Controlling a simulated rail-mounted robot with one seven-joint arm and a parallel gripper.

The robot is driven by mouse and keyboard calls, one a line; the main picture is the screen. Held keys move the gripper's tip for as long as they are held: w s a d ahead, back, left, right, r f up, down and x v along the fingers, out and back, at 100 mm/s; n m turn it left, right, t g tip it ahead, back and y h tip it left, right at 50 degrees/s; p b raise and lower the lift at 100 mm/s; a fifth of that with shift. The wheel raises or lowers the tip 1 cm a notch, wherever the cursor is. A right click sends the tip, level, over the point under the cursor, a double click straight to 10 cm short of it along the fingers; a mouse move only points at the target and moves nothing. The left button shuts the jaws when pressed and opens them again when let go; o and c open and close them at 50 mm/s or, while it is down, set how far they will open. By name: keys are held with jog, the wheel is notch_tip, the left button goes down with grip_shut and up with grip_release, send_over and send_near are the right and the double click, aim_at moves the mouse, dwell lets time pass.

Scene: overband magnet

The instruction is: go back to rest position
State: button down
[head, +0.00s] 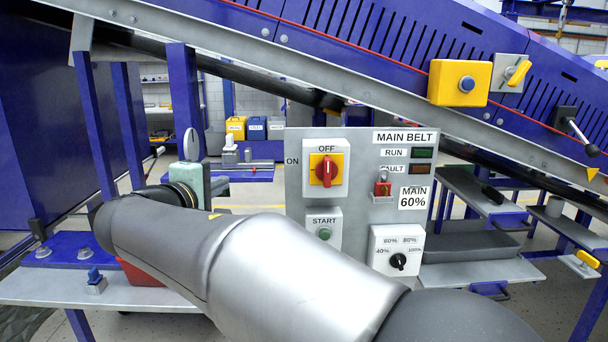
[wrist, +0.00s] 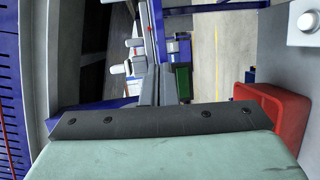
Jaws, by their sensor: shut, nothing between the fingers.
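My gripper (wrist: 156,84) shows in the wrist view past its pale green housing and dark bolted plate. Its grey fingers are shut with nothing between them. In the head view my grey arm crosses from the lower right to the left, and the pale green housing shows at its far end, left of the control panel (head: 296,220). The fingers are hard to make out there. My gripper is apart from the panel and its switches.
The panel carries a red rotary switch (head: 326,170), a START button (head: 324,233) and a speed knob (head: 398,261). A blue conveyor (head: 390,50) slopes above. A red bin (wrist: 285,105), partly hidden by my arm in the head view, stands close beside my gripper. Shelves (head: 480,272) stand right.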

jog(key=s+d+f+m+g+h+p, duration=0.1)
jog(key=s+d+f+m+g, duration=0.15)
jog(key=d+f, duration=0.45)
jog(key=s+d+f+m+g+p, duration=0.15)
jog(key=d+g, duration=0.25)
jog(key=d, duration=0.7)
jog(key=s+d+f+m+g+h+p, duration=0.1)
jog(key=s+d+f+m+g, duration=0.25)
jog(key=d+f, duration=0.4)
jog(key=s+d+f+m+g+y+p, duration=0.1)
jog(key=s+d+f+m+g+y, duration=0.2)
jog(key=s, duration=0.6)
jog(key=s+d+f+m+g+y+p, duration=0.2)
jog(key=s+d+f+m+y, duration=0.1)
jog(key=s, duration=0.6)
jog(key=shift+s+d+f+m+g, duration=0.2)
jog(key=shift+d+f+m+g, duration=0.2)
jog(key=shift+d+f+m, duration=0.5)
